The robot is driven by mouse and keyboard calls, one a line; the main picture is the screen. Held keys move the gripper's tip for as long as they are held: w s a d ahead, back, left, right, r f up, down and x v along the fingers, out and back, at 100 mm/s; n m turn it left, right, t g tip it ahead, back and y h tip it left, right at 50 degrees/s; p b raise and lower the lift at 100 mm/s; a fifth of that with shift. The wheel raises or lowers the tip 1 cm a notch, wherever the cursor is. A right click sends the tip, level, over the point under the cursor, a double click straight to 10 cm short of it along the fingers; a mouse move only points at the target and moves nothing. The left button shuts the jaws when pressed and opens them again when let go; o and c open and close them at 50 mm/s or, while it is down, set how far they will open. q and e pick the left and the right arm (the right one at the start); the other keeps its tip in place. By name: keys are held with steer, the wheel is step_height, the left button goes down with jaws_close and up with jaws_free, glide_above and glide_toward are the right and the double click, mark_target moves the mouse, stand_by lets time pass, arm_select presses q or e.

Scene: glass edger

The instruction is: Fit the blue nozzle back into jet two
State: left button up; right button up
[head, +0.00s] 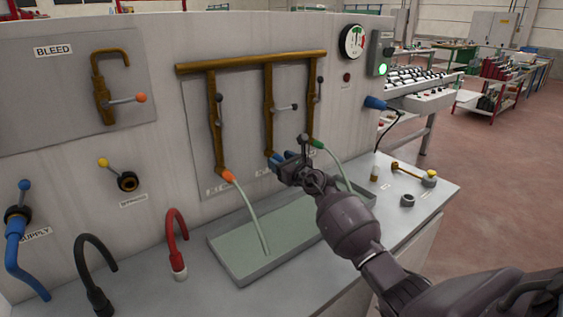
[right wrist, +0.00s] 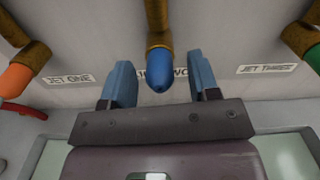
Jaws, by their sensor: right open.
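The blue nozzle (right wrist: 158,72) sits at the lower end of the brass jet two pipe (head: 268,105), and its rounded tip shows in the right wrist view. It partly covers the label behind it. My right gripper (head: 290,165) is at the bottom of that pipe. In the right wrist view its two blue fingers (right wrist: 160,88) are spread, one on each side of the nozzle, with gaps on both sides. In the head view the gripper largely hides the nozzle. No stream shows from jet two. My left gripper is not in view.
An orange nozzle (head: 228,176) on jet one and a green nozzle (head: 318,145) on jet three each send a stream into the shallow tray (head: 228,265). A grey ring (head: 407,200) and a yellow-knobbed brass tool (head: 412,175) lie at the bench's right. Hoses stand at left.

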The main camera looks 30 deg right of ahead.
steer(key=shift+s, duration=0.15)
steer(key=s+p, duration=0.2)
steer(key=s, duration=0.8)
steer(key=shift+s+d, duration=0.25)
steer(key=shift+d, duration=0.15)
